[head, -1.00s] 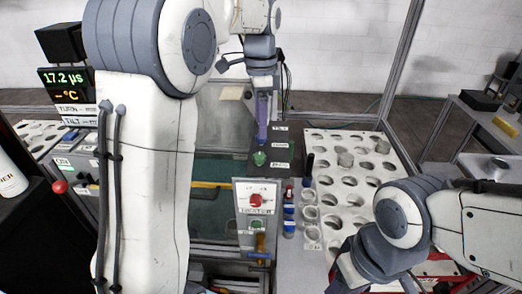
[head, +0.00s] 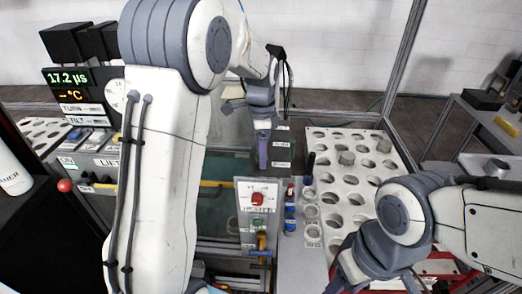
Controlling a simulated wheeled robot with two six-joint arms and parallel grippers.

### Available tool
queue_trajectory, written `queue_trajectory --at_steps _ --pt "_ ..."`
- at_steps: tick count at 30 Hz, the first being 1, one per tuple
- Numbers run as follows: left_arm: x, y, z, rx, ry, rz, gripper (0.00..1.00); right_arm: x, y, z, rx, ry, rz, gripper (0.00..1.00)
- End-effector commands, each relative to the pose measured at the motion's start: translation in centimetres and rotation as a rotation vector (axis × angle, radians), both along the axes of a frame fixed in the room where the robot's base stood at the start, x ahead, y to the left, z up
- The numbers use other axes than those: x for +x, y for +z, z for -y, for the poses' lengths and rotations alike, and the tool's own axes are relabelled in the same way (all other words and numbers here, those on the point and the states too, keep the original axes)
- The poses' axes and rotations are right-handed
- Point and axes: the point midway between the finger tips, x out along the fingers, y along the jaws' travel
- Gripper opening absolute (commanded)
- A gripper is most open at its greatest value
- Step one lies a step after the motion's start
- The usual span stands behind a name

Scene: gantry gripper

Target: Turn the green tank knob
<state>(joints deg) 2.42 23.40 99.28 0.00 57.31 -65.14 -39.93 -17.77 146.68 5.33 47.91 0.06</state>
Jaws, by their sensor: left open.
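My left gripper (head: 262,164) hangs from its arm at the top middle, with its purple fingers pointing down at a dark labelled panel (head: 283,154). It is open. My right gripper (head: 345,277) is low in the picture, right of the middle. It is partly cut off by the bottom edge, and its fingers do not show clearly.
A white rack (head: 368,180) with round holes and a few vials stands to the right. A panel with a red knob (head: 257,198) is in front of the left gripper, beside several small bottles (head: 290,212).

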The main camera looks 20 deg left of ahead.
Motion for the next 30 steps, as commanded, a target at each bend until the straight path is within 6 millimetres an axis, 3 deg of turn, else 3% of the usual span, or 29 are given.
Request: queue_trajectory --at_steps 2,6,8,20,30 --pt "0.0 0.0 0.0 0.0 0.0 0.0 0.73 0.0 0.0 0.0 0.0 0.0 0.0 0.5" --pt "0.0 0.0 0.0 0.0 0.0 0.0 0.19 0.0 0.0 0.0 0.0 0.0 0.0 0.5" --pt "0.0 0.0 0.0 0.0 0.0 0.0 0.0 0.0 0.0 0.0 0.0 0.0 0.0 0.5" --pt "0.0 0.1 0.0 0.0 0.068 -0.001 0.0 0.0 0.4 0.0 0.0 0.0 0.0 0.5" --pt "0.0 0.3 0.0 -0.001 0.326 -0.001 0.0 0.0 1.3 0.0 0.0 -0.001 0.0 0.5"
